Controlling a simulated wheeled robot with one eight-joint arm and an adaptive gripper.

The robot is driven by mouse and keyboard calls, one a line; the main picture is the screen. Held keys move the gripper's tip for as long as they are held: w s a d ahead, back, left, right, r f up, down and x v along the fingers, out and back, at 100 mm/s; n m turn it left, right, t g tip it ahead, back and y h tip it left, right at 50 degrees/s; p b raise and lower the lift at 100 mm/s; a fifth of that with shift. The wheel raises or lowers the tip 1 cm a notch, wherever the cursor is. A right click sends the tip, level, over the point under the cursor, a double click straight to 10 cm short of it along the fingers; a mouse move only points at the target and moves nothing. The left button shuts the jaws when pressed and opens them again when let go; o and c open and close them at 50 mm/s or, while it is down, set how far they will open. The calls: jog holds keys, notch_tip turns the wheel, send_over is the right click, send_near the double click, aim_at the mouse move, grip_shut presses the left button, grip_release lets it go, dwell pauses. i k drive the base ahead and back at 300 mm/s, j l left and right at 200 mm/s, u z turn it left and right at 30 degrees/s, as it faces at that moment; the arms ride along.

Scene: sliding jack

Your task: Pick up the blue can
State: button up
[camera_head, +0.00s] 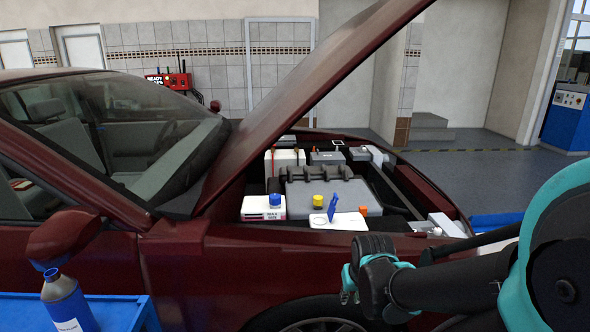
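A blue can (67,302) stands upright at the lower left, shaped like a bottle, with a grey shoulder, a blue cap and a white label. Its bottom is cut off by the picture edge. It stands on or beside a blue cart top (120,310); its base is hidden. My gripper (348,292) is at the lower middle, in front of the car's front wheel, well to the right of the can and apart from it. Its fingers are small and partly hidden, so I cannot tell whether they are open. I see nothing held in it.
A dark red car (190,270) with its hood (310,85) raised fills the middle. Its side mirror (55,238) juts out just above the can. The engine bay holds a blue-capped reservoir (264,207) and a yellow cap (318,201). Blue equipment (568,125) stands at the far right.

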aim_at(61, 295)
jog(key=u, duration=1.95)
jog(key=z, duration=2.15)
jog(key=u, duration=2.15)
